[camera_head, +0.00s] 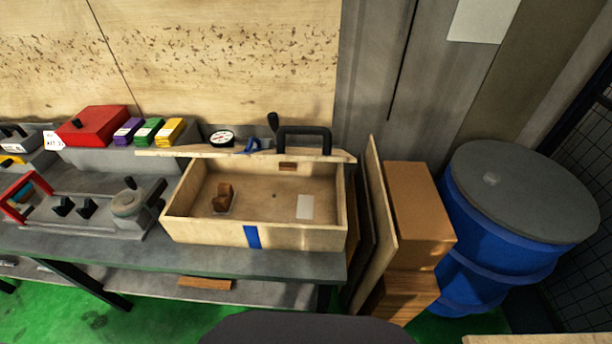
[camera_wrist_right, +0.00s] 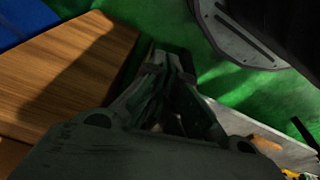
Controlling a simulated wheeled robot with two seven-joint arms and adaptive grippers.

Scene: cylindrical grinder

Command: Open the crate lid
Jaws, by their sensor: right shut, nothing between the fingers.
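A light wooden crate (camera_head: 205,235) with a blue strip on its front stands on the grey workbench in the head view. Its inside is in plain view, with small brown blocks (camera_head: 222,198) and a white card (camera_head: 305,206) on the bottom. The lid (camera_head: 180,152) stands raised along the crate's back edge and shows as a thin strip. A black handle (camera_head: 303,132) sticks up from it. My right gripper (camera_wrist_right: 173,58) shows only in the right wrist view, shut and empty above the green floor, away from the crate. My left gripper is in neither view.
A blue barrel (camera_head: 490,250) with a grey top stands at the right. Brown boxes (camera_head: 420,215) and an upright board (camera_head: 378,215) stand between it and the bench. A red box (camera_head: 92,126) and coloured packs (camera_head: 150,131) lie left of the crate.

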